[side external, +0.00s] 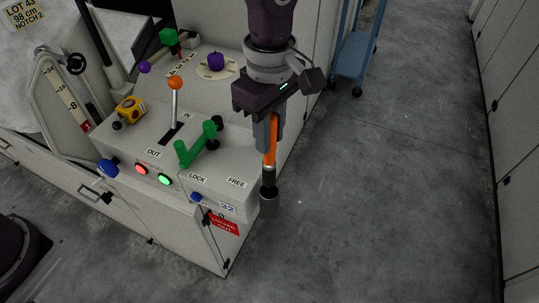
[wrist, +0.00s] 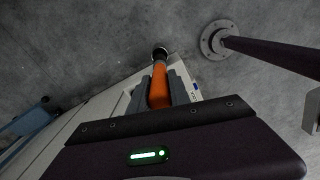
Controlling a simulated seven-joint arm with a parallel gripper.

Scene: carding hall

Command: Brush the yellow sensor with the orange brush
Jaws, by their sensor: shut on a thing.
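My gripper (side external: 268,133) is shut on the orange brush (side external: 270,153), just past the right edge of the machine top. The brush hangs down with its dark bristle end lowest, over the floor. In the wrist view the orange handle (wrist: 159,86) lies between the fingers, and the dark end points away from me. The yellow sensor (side external: 130,110) is a small yellow block with a dark round face, on the left part of the machine top. It is well apart from the brush and is not visible in the wrist view.
Between brush and sensor stand a green handle (side external: 196,146) and a lever with an orange knob (side external: 175,84). A blue cart (side external: 354,55) stands behind. The floor (side external: 400,180) at right is clear.

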